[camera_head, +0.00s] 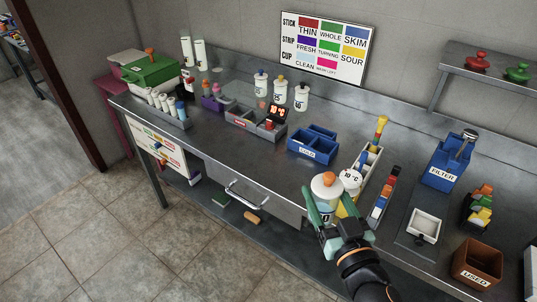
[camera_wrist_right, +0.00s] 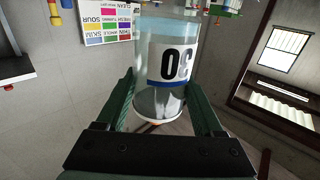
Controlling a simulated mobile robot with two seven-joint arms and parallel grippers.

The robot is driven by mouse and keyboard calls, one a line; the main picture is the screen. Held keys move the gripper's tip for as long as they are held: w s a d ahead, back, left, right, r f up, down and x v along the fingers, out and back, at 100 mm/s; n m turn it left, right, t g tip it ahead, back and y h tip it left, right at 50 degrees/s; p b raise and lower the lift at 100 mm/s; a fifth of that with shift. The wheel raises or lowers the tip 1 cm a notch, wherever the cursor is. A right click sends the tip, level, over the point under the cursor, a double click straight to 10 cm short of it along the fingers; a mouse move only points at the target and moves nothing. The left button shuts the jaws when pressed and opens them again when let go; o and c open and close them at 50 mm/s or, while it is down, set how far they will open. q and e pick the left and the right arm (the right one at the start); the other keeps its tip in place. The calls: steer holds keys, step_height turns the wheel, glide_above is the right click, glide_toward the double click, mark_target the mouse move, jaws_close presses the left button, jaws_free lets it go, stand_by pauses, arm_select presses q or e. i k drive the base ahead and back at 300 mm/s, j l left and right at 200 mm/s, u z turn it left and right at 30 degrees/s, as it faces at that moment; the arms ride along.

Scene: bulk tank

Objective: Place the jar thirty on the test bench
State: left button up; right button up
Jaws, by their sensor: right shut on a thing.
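My right gripper (camera_head: 333,205) is shut on a clear jar with a white lid and orange knob (camera_head: 327,184). In the right wrist view the jar (camera_wrist_right: 178,66) sits between the two green fingers, and its white label shows a dark upside-down 30 over a blue stripe. In the head view the fingers hide much of the jar, which is over the front edge of the steel test bench (camera_head: 270,178). I cannot tell whether it touches the bench. My left gripper is not in view.
Three white jars (camera_head: 280,91) stand at the back of the bench. A blue divided box (camera_head: 313,144), a white rack (camera_head: 370,160) and a blue FILTER box (camera_head: 443,164) stand around the gripper. A brown USED box (camera_head: 478,262) is at right. Bare steel lies left of the gripper.

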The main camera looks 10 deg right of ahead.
mark_target(293, 179)
steer(key=i+j+z, duration=0.15)
steer(key=z, duration=0.15)
steer(key=i+j+z, duration=0.5)
steer(key=j, duration=0.25)
steer(key=j+z, duration=0.25)
steer(key=j, duration=0.2)
